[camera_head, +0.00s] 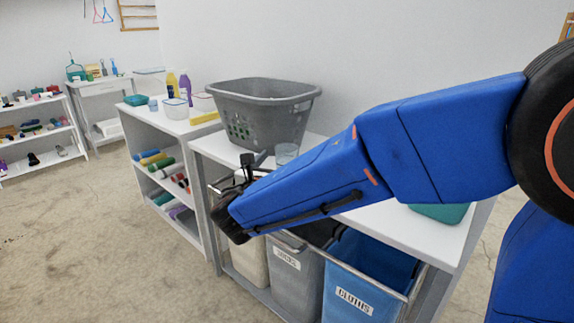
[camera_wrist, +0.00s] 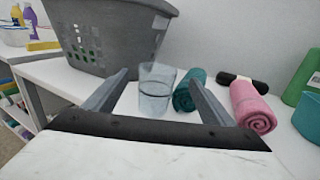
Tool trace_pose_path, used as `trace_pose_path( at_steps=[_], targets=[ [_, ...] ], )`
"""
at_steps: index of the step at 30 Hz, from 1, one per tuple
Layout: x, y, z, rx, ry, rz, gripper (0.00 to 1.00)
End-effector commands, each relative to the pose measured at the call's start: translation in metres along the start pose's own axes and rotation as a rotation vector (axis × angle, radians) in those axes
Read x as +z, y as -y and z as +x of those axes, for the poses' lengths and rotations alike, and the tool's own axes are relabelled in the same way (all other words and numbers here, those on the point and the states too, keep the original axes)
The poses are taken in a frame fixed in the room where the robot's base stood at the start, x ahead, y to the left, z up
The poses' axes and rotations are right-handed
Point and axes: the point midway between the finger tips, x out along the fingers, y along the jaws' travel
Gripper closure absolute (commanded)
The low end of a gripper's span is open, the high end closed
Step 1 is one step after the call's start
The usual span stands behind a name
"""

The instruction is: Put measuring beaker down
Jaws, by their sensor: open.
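The measuring beaker (camera_wrist: 155,90) is a clear, see-through cup. It stands upright on the white table (camera_wrist: 88,88), close to the front of the laundry basket. In the head view the beaker (camera_head: 286,153) shows just beyond my gripper (camera_head: 254,164), partly hidden by my blue arm. In the wrist view my gripper (camera_wrist: 158,92) has its two grey fingers spread wide, with the beaker between or just beyond their tips. I cannot tell exactly how deep it sits between them. No finger visibly touches it.
A grey laundry basket (camera_head: 262,92) stands behind the beaker. A rolled teal towel (camera_wrist: 188,88), a rolled pink towel (camera_wrist: 252,106) and a dark roll (camera_wrist: 242,79) lie to the right. A green container (camera_wrist: 308,112) is at far right. Labelled bins, one blue (camera_head: 362,275), sit below the table.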

Motion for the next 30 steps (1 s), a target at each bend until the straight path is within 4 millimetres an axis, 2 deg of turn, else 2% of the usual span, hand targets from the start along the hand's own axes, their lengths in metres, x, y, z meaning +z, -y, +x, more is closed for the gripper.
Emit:
trace_pose_path(
  at_steps=[3,11,21,28,29,30],
  targets=[
    [0.000,0.000,0.011,0.000,0.000,0.000,0.23],
    [-0.001,-0.001,0.022,-0.001,0.000,-0.001,0.23],
    [-0.004,-0.004,0.063,0.000,0.000,-0.001,0.23],
    [-0.004,-0.004,0.066,0.001,0.000,-0.001,0.23],
    [-0.004,-0.004,0.066,0.001,0.000,-0.001,0.25],
    [-0.004,-0.004,0.066,0.001,0.000,0.000,0.35]
  ],
)
